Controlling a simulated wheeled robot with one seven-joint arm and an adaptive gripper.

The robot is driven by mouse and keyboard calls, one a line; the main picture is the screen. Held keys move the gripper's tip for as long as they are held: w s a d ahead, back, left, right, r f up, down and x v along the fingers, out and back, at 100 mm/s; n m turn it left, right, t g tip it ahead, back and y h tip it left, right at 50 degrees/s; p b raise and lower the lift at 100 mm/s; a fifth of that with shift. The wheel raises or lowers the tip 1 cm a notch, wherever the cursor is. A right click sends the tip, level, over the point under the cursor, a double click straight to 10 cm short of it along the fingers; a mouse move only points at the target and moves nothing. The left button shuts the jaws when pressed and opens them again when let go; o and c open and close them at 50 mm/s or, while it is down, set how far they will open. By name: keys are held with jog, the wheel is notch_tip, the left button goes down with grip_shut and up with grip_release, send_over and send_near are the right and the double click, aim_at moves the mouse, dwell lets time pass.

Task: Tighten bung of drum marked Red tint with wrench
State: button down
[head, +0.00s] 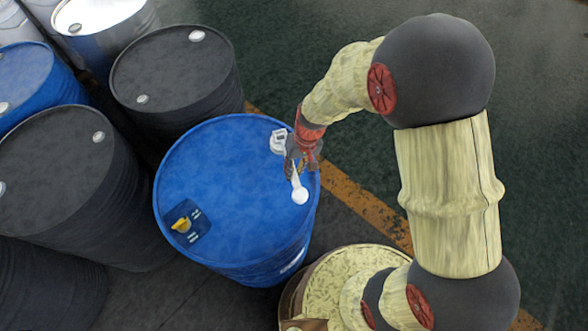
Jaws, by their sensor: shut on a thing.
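A blue drum (225,160) stands upright in the middle of the head view. A dark blue patch with a yellow piece (183,224) and small white marks is at the lower left of its lid. My gripper (299,165) is low over the right rim of the lid, shut on a pale wrench (296,180). A rounded white end shows below the fingers, near the rim. A pale squarish piece (279,140) with a dark opening lies just left of the gripper; I cannot tell if it is the wrench's head or a fitting. No bung is clearly seen, and no drum name is readable.
Dark drums (165,70) (60,160) stand close on the left, with another blue drum (25,75) and a silvery drum (100,15) behind. A pale label (292,262) is on the middle drum's side. Open dark floor with an orange line (365,205) lies to the right.

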jog(key=shift+f+b, duration=0.85)
jog(key=shift+f, duration=0.2)
jog(key=shift+a, duration=0.1)
jog(key=shift+s+a+m+p, duration=0.25)
jog(key=shift+a+m+p, duration=0.2)
jog(key=shift+a+m, duration=0.45)
jog(key=shift+a+m+t+p, duration=0.3)
jog(key=shift+a+m+p, duration=0.2)
jog(key=shift+a+m, duration=0.55)
jog(key=shift+a+n, duration=0.2)
jog(key=shift+n, duration=0.15)
jog(key=shift+a, duration=0.1)
jog(key=shift+w+a+r+m+p, duration=0.1)
jog(key=shift+w+a+m+p, duration=0.05)
jog(key=shift+a+m+p, duration=1)
jog(key=shift+w+a+m+t+p, duration=0.15)
jog(key=shift+a+m+p, duration=0.15)
jog(key=shift+a, duration=0.2)
jog(key=shift+w+a+m+t+p, duration=0.15)
jog(key=shift+a+p, duration=0.15)
jog(key=shift+a, duration=0.2)
